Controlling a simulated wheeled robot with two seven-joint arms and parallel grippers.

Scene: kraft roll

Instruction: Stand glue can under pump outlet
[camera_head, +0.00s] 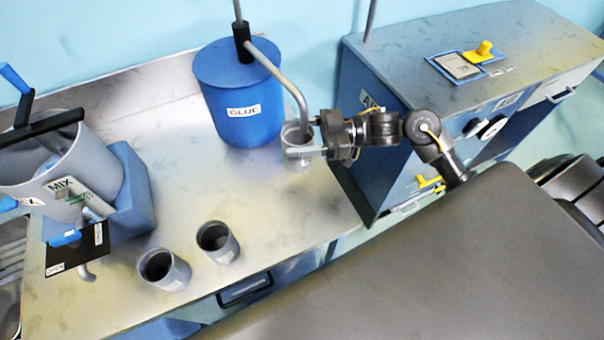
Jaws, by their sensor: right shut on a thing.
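A grey glue can (298,161) stands upright on the metal bench, to the right of the blue glue drum (247,128). The drum's bent metal pump outlet (291,88) comes down with its tip over or at the can's mouth. I cannot tell how far it is above the rim. My right gripper (304,152) reaches in from the right and is shut on the can, with one finger across the can's near side. The far finger is mostly hidden. My left gripper is not in view.
Two more grey cans, one at the front edge (164,270) and one beside it (218,242), stand on the bench. A mixing bucket (60,165) in a blue stand is at left. A blue cabinet (470,60) stands at right. The bench between the cans and drum is clear.

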